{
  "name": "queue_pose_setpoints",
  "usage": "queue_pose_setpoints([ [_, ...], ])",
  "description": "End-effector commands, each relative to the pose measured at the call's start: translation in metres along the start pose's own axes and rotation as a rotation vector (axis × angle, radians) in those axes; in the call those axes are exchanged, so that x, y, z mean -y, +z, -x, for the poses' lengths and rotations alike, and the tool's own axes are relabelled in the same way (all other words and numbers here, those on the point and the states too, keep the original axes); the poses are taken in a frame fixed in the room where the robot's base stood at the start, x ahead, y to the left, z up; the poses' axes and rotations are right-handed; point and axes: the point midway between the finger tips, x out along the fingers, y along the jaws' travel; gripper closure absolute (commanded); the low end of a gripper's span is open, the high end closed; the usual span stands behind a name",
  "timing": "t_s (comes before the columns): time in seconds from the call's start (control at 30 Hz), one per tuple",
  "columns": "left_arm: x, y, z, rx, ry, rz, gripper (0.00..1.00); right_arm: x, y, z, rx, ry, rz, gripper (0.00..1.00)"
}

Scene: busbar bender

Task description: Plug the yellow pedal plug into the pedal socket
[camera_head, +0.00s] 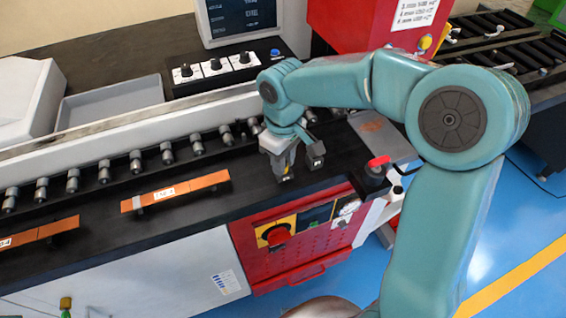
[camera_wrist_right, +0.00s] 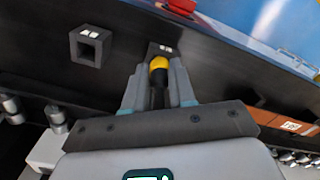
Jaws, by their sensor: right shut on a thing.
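My right gripper (camera_head: 284,174) reaches down over the black bench top near its front edge. In the right wrist view its fingers (camera_wrist_right: 159,80) are shut on the yellow pedal plug (camera_wrist_right: 159,64), which has a black body. The plug's yellow end points at a black block (camera_wrist_right: 165,48) with a white label. I cannot tell whether the plug is touching or inside this block. A second black block (camera_wrist_right: 90,46), with a square hole and a label, stands apart; it shows right of the gripper in the head view (camera_head: 315,155). The labels are unreadable, so which block is the pedal socket is unclear. My left gripper is out of view.
A row of metal rollers (camera_head: 136,161) lines the bench behind the gripper. Copper bars (camera_head: 176,191) lie to the left. A red button (camera_head: 378,162) on a black box stands to the right. A red knob (camera_head: 277,236) is on the front panel.

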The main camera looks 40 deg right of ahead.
Motion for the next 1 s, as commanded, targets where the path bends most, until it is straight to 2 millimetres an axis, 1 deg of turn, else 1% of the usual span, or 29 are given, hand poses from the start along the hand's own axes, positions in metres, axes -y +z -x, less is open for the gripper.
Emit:
queue_pose_setpoints([
  [0.17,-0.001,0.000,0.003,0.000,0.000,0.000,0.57,0.000,0.000,0.003,0.001,-0.001,0.000,1.00],
  [0.8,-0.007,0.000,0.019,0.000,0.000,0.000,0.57,0.000,0.000,0.025,0.000,-0.001,0.000,1.00],
  [1.0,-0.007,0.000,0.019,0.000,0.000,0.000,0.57,0.000,0.000,0.025,0.001,-0.001,0.000,1.00],
])
